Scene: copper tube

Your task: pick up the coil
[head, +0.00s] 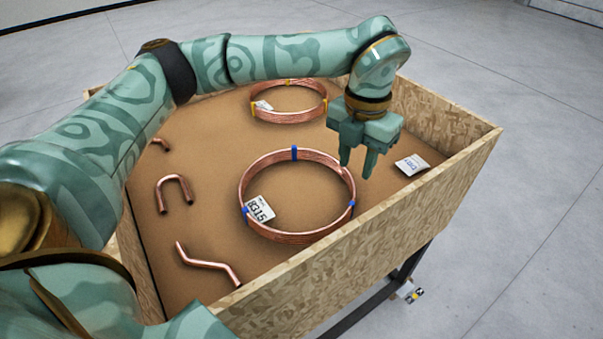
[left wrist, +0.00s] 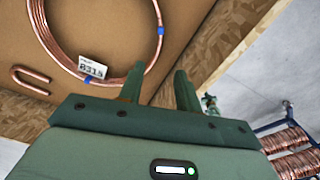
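The nearer copper coil (head: 243,185) lies flat in the crate, bound with blue tape and carrying a white tag (head: 260,209) that reads 8315. A second copper coil (head: 288,118) with yellow tape lies farther back. My left gripper (head: 357,170) points down at the right side of the nearer coil, its fingers apart with nothing held. In the left wrist view the fingers (left wrist: 160,78) are spread, and the coil (left wrist: 44,38) runs behind the left finger. I cannot tell how high the fingertips are above its rim. My right gripper is not in view.
The wooden crate (head: 450,185) has raised walls; its right wall is close to my gripper. A U-shaped pipe (head: 174,188), a bent pipe (head: 207,264) and a small piece (head: 160,142) lie at the left. A white card (head: 411,165) lies by the right wall.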

